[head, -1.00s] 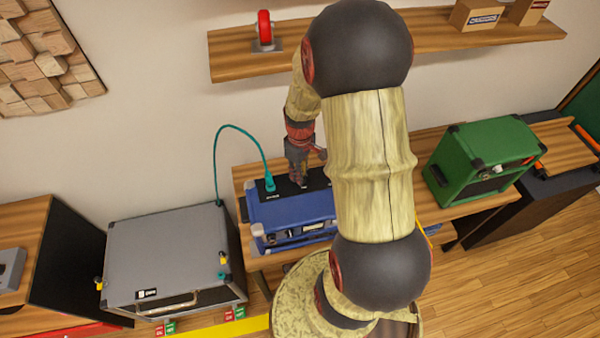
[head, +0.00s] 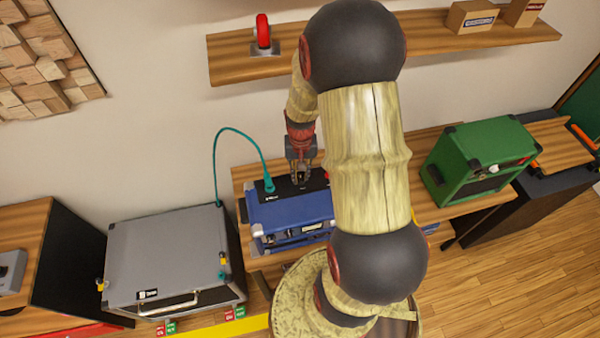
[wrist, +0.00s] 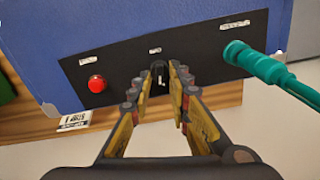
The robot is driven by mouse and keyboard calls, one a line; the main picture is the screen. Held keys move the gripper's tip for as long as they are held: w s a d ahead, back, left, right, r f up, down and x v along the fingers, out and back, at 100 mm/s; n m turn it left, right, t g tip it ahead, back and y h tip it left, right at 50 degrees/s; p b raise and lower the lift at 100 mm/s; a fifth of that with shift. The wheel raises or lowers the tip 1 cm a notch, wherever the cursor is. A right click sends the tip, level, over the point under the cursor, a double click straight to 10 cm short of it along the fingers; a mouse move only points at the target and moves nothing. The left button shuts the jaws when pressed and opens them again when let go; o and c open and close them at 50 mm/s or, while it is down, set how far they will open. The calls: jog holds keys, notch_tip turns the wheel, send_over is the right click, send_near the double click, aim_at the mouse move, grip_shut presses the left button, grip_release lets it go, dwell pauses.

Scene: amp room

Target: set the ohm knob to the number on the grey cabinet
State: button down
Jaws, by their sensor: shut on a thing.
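The blue amp (head: 285,212) stands on a wooden bench, with a black panel (wrist: 205,62) facing my gripper. The small dark ohm knob (wrist: 158,70) sits mid-panel under a tiny white label. My gripper (head: 299,174) reaches down to the panel. In the wrist view its fingertips (wrist: 160,80) are closed around the knob from both sides. The fingers hide most of the knob, so its setting cannot be told. The grey cabinet (head: 165,250) stands to the left, with a small black-and-white label (head: 147,294) too small to read.
A teal cable (head: 217,150) runs from a plug (wrist: 245,60) on the panel, beside the knob, to the grey cabinet. A red button (wrist: 97,83) is on the knob's other side. A green amp (head: 475,160) stands right. A shelf (head: 400,45) hangs above.

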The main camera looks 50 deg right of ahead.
jog(key=m, duration=0.4)
jog(key=shift+s+d+m, duration=0.1)
jog(key=shift+m, duration=0.2)
jog(key=shift+s+m+p, duration=0.1)
jog(key=shift+m+p, duration=0.2)
jog(key=shift+m, duration=1.2)
jog(key=c, duration=1.7)
grip_release()
jog(key=shift+c, duration=0.2)
notch_tip(320, 180, up, 12)
